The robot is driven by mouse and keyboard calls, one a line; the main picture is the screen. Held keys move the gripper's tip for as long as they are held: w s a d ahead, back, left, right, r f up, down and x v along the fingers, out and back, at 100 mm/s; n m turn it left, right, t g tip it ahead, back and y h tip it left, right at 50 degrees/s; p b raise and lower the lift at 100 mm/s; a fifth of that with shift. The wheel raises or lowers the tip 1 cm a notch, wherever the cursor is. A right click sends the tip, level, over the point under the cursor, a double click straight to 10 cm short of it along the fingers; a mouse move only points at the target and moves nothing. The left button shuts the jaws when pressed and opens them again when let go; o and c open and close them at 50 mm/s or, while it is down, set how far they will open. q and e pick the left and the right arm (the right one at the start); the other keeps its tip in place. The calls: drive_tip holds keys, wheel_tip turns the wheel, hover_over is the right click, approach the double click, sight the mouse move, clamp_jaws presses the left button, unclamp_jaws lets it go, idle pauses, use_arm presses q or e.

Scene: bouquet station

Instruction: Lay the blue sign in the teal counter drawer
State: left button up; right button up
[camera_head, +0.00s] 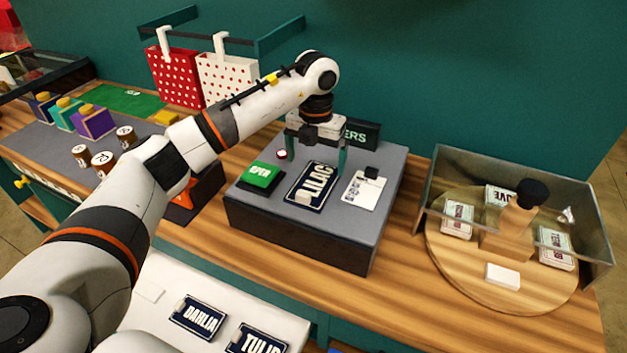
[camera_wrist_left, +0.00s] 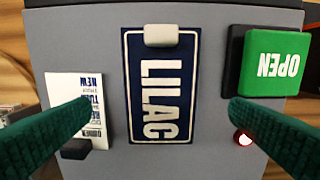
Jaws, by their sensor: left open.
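The blue sign reading LILAC (camera_head: 311,186) lies flat on the grey top of a dark box (camera_head: 352,222). In the left wrist view the sign (camera_wrist_left: 161,92) is centred, with a pale tab at one end. My left gripper (camera_head: 316,165) is above the sign, open and empty, its green fingers (camera_wrist_left: 160,108) either side of it and apart from it. At the bottom, a white-floored drawer or tray (camera_head: 235,297) holds signs reading DAHLIA (camera_head: 198,317) and TULIP (camera_head: 258,339); teal counter wood shows beside it. My right gripper is out of view.
A green OPEN block (camera_head: 262,175) and a white card (camera_head: 362,192) flank the sign. The white floor left of DAHLIA is mostly clear.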

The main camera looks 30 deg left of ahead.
sight(314, 185)
use_arm(q)
drive_tip(key=shift+s+a+f+p, duration=0.1)
drive_tip(key=shift+f+p, duration=0.3)
drive_tip(key=shift+f, duration=0.15)
wheel_tip(314, 185, down, 4)
drive_tip(key=shift+s+f+p, duration=0.15)
drive_tip(key=shift+p, duration=1)
drive_tip(key=shift+f, duration=0.2)
drive_tip(key=shift+r, duration=0.1)
drive_tip(key=c, duration=1)
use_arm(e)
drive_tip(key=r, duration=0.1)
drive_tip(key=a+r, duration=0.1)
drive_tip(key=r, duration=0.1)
